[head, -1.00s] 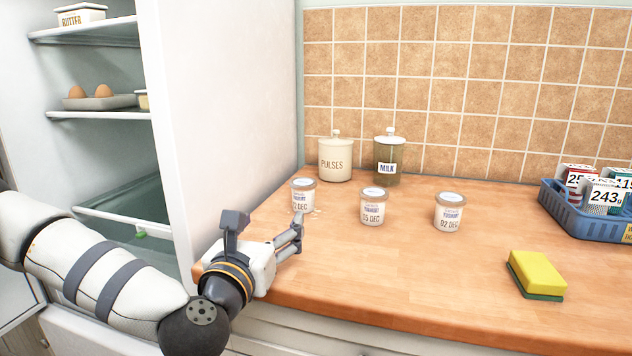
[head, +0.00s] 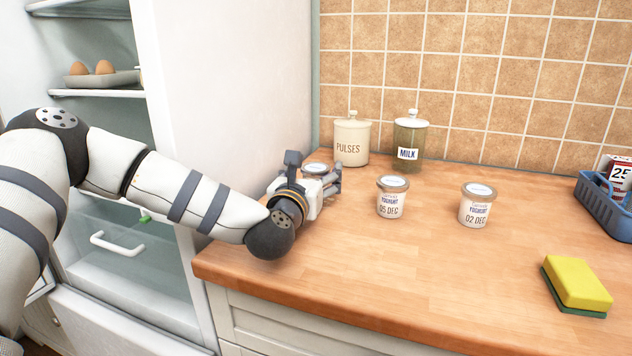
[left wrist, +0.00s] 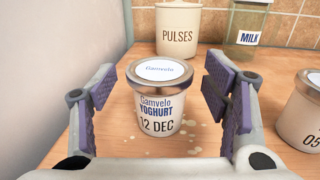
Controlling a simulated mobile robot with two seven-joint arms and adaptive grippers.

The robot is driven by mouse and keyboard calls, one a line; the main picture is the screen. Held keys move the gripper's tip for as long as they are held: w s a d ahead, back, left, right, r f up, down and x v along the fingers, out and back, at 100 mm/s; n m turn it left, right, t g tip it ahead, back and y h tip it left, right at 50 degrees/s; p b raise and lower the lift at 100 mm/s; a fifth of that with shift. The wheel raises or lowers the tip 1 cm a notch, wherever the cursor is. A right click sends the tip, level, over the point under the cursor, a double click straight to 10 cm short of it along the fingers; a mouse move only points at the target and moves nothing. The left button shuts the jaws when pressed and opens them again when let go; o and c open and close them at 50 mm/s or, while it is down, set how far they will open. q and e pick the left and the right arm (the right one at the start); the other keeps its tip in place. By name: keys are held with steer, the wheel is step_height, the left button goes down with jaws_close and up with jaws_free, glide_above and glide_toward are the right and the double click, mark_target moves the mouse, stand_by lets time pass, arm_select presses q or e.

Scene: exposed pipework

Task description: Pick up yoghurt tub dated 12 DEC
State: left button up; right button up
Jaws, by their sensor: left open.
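The yoghurt tub dated 12 DEC (left wrist: 160,105) stands upright on the wooden counter in the left wrist view, with a white lid and pale drops beside it. In the head view only its lid (head: 315,168) shows clearly, behind my left gripper (head: 312,180). My left gripper is open, and in the left wrist view its two purple-padded fingers (left wrist: 165,105) stand on either side of the tub with gaps, not touching it. The tub dated 05 DEC (head: 391,197) and the tub dated 02 DEC (head: 475,205) stand to the right. My right gripper is not in view.
A PULSES jar (head: 351,140) and a MILK jar (head: 408,140) stand behind the tubs. The open fridge (head: 235,90) is close on the left. A yellow sponge (head: 577,284) and a blue basket (head: 603,208) are at the right. The counter's front middle is clear.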

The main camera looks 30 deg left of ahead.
arm_select(q)
steer(key=c, duration=1.2)
steer(key=shift+o, duration=0.2)
steer(key=shift+r, duration=0.1)
